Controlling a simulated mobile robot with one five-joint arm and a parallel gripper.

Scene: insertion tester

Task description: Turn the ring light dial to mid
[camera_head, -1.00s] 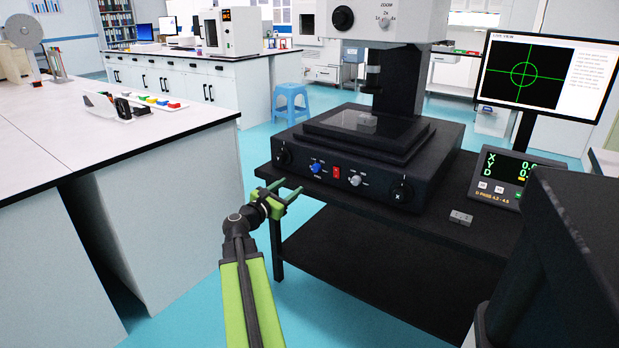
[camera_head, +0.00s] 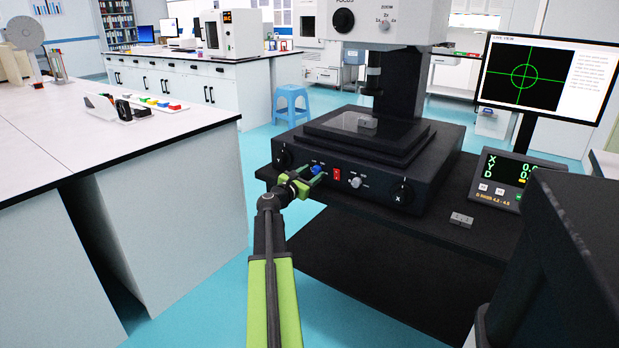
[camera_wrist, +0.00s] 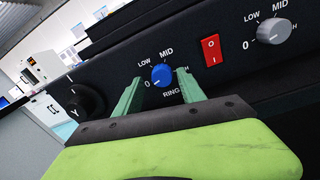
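The ring light dial is a blue knob (camera_wrist: 161,75) on the black front panel in the wrist view, with 0, LOW and MID marked around it and the word RING below. Its white mark appears to point toward 0. The knob also shows small in the head view (camera_head: 316,169). My gripper (camera_wrist: 158,88) is open, with one green finger on each side of the knob; whether they touch it I cannot tell. The right finger covers part of the HIGH label. In the head view my gripper (camera_head: 310,178) is at the panel's front.
A red switch (camera_wrist: 211,50) and a grey dial (camera_wrist: 273,31) sit right of the blue knob. A black Y knob (camera_wrist: 86,100) is to its left. The black table (camera_head: 400,222) carries a small grey block (camera_head: 461,219) and a readout box (camera_head: 500,180).

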